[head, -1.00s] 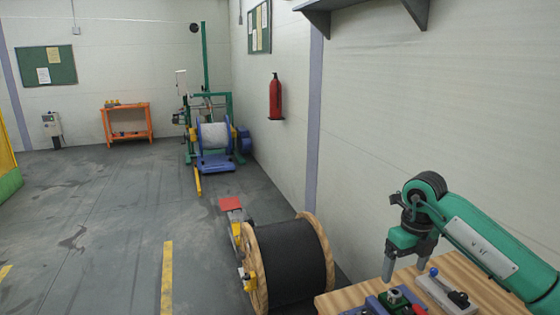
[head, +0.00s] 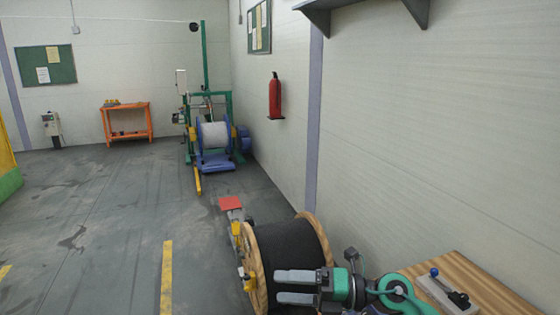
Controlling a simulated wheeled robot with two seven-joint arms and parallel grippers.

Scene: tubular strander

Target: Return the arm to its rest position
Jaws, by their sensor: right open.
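My right gripper (head: 296,287) shows at the bottom of the head view, pointing left. Its two grey fingers are apart, with nothing between them. In the picture it lies across the front of the large cable drum (head: 286,240), which has wooden flanges and dark winding; I cannot tell how far apart they are. My green right arm reaches to it from the lower right and covers part of the workbench. My left gripper is not in view.
A wooden workbench (head: 491,289) at the lower right bears a small grey lever unit (head: 448,292). A wall and a fire extinguisher (head: 275,97) stand behind. A blue-and-green reel machine (head: 214,162) and an orange table (head: 127,124) are far off. Floor at left is clear.

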